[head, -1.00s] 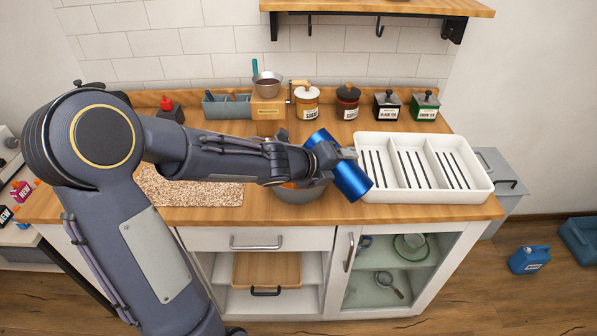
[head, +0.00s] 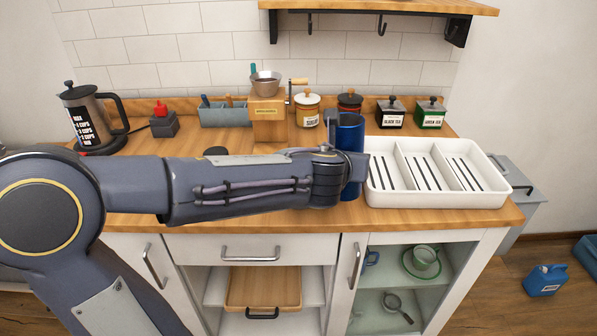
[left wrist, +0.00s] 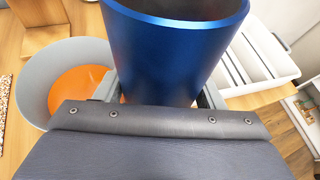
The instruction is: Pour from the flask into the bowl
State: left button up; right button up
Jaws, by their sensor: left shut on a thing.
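The blue metallic flask (head: 349,158) stands about upright in my left gripper (head: 340,160), just left of the white tray, at the counter's front. Its open mouth faces up in the left wrist view (left wrist: 178,50), where the gripper's jaws (left wrist: 160,92) are shut around its sides. The grey bowl (left wrist: 38,62) with orange contents (left wrist: 78,88) sits on the counter to the left of the flask in the left wrist view. In the head view my left arm hides the bowl. Whether the flask's base touches the counter cannot be told. My right gripper is not in view.
A white divided tray (head: 435,172) stands to the right of the flask. A grinder (head: 267,112), a sugar jar (head: 307,110), and tea tins (head: 391,113) line the back. A French press (head: 92,118) stands at the far left. A shelf (head: 380,7) hangs above.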

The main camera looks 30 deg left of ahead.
aim_at(348, 133)
pick_arm(q)
jog(key=shift+d+r+m+y, duration=0.1)
jog(key=shift+r+m+y, duration=0.2)
jog(key=shift+r, duration=0.6)
jog(key=shift+t, duration=0.3)
notch_tip(348, 133, up, 5)
jog(key=p, duration=0.5)
jog(key=shift+f, duration=0.15)
